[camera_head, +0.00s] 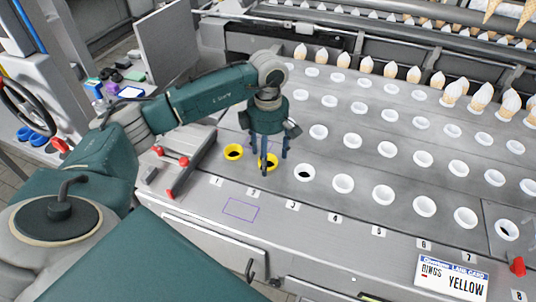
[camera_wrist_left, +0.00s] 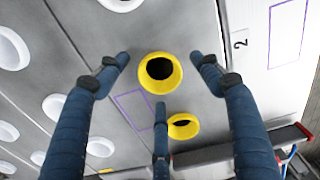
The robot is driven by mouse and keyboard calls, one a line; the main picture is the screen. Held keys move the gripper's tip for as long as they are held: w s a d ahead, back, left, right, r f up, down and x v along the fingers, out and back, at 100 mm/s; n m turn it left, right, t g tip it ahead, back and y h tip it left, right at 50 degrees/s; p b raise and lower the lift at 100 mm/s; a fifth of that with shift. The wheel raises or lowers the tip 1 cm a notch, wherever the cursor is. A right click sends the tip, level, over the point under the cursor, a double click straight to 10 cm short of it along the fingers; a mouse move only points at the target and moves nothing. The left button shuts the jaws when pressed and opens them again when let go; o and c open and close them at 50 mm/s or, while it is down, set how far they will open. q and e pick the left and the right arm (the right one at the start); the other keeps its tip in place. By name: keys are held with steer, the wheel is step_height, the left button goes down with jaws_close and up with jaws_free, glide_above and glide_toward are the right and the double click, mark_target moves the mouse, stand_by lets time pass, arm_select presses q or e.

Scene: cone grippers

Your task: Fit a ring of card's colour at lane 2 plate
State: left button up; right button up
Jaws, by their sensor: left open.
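The lane card (camera_head: 452,276) at the lower right reads "RINGS" and "YELLOW". A yellow ring (camera_head: 267,165) lies around a dark hole at the plate by the label 2 (camera_head: 252,191). It also shows in the left wrist view (camera_wrist_left: 160,88), flat on the grey plate. My left gripper (camera_head: 268,158) is directly over this ring, its three fingers open and spread around it, with visible gaps to the ring. Another yellow ring (camera_head: 233,152) sits at lane 1, and it shows in the left wrist view (camera_wrist_left: 183,126). My right gripper is in neither view.
White rings (camera_head: 304,172) sit in the other lanes. Cones (camera_head: 480,95) stand in rows farther back. A purple outlined rectangle (camera_head: 240,209) is bare on the front deck. Red-handled clamps (camera_head: 170,160) are left of lane 1. A red knob (camera_head: 517,266) is at the right.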

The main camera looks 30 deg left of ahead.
arm_select(q)
step_height(320, 180, up, 12)
stand_by(0.6)
steer(key=shift+r, duration=0.1)
